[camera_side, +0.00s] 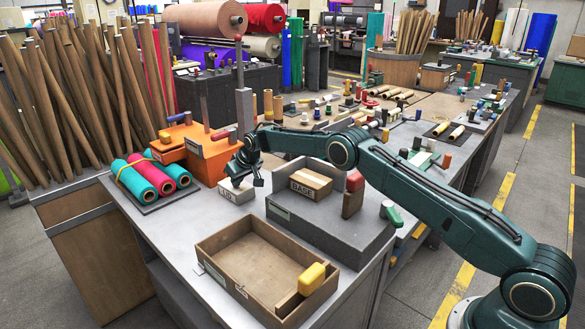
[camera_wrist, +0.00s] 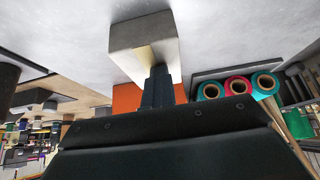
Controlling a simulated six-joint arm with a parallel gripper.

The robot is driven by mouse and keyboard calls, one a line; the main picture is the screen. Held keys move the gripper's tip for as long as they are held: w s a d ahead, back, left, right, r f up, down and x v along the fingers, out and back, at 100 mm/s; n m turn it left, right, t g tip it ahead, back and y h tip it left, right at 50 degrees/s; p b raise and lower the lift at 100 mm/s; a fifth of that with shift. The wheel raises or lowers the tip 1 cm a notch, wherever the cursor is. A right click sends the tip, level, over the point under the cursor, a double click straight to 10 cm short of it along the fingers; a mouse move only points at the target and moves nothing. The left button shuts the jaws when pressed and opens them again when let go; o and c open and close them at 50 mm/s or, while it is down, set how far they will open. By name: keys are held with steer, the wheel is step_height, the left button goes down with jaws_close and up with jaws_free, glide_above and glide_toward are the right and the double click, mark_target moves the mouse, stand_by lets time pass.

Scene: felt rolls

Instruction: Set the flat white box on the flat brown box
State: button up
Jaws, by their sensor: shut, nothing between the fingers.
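The flat white box (camera_side: 235,191) sits on the grey bench, left of the raised grey block, with dark lettering on its side. In the wrist view the white box (camera_wrist: 142,42) shows just beyond my fingers. The flat brown box (camera_side: 310,183), lettered BASE, rests on top of the raised grey block; I do not see it in the wrist view. My gripper (camera_side: 248,178) is at the white box's upper right, shut and empty. In the wrist view my shut fingers (camera_wrist: 160,75) overlap the box's near side; I cannot tell whether they touch it.
The raised grey block (camera_side: 325,232) also carries a red-brown upright piece (camera_side: 353,194). An open wooden tray (camera_side: 235,290) with a yellow block lies in front. An orange case (camera_side: 195,150) and teal and pink rolls (camera_side: 150,178) stand behind and left. Bare bench lies left of the tray.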

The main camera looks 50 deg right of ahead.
mark_target(241, 190)
steer(key=shift+o, duration=1.2)
steer(key=f, duration=0.1)
steer(key=s+f, duration=0.1)
steer(key=f, duration=0.1)
steer(key=shift+s+g, duration=0.15)
steer(key=shift+g, duration=0.15)
steer(key=shift+r, duration=0.2)
steer(key=shift+s+a+r, duration=0.1)
steer(key=shift+s+r, duration=0.1)
steer(key=shift+r, duration=0.15)
steer(key=w+v, duration=0.1)
steer(key=v, duration=1.3)
steer(key=shift+r, duration=0.7)
